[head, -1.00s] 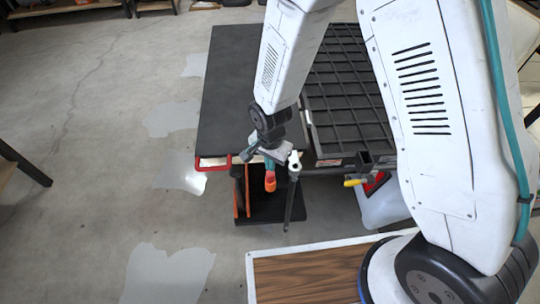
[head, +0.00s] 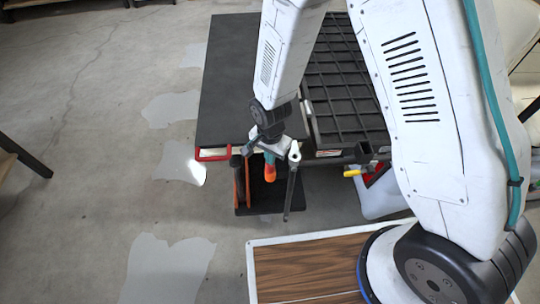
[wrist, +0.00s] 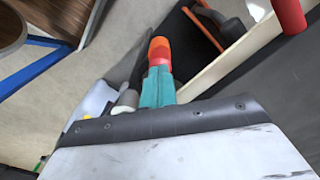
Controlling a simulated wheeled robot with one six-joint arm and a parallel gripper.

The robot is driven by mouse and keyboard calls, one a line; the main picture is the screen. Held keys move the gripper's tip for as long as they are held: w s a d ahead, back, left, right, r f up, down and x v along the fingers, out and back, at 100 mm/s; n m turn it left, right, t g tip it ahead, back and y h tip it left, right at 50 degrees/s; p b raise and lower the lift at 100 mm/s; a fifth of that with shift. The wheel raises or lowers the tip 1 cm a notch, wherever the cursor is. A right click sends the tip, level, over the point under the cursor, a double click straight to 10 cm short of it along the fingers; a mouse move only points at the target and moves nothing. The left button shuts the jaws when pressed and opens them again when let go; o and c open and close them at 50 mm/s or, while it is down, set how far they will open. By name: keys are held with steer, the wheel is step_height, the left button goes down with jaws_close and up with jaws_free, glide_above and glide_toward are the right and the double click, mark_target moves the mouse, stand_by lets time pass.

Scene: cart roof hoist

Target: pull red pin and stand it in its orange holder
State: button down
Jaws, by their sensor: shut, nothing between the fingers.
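My gripper (head: 270,173) has teal fingers with orange-red tips. It is shut and empty, hanging in front of the cart's near edge, above the black tray (head: 262,208). Its tips also show in the wrist view (wrist: 158,48). A thin upright orange part (head: 239,187) stands at the tray's left side, left of my fingertips. It may be the orange holder; I cannot tell. A red rounded end (wrist: 290,14) shows at the wrist view's top right. I cannot tell whether either is the red pin.
The cart's black top (head: 235,80) and black grid (head: 345,85) lie beyond my gripper. A grey lever (head: 290,183) hangs just right of my fingers. Open floor lies left.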

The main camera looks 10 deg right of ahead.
steer(key=shift+r, duration=0.1)
step_height(320, 180, up, 10)
steer(key=shift+r, duration=0.15)
stand_by(0.5)
steer(key=s+d+r+n, duration=0.2)
steer(key=s+d+r, duration=0.4)
steer(key=r, duration=0.3)
steer(key=s+d+r+n+t, duration=0.1)
steer(key=s+d+r+n, duration=0.2)
steer(key=s+d+r, duration=0.4)
steer(key=s+d+r+n, duration=0.2)
steer(key=s+d+r, duration=0.4)
steer(key=r, duration=0.5)
steer(key=shift+s+d+r+n, duration=0.15)
steer(key=shift+s+d+n, duration=0.2)
steer(key=shift+d, duration=0.5)
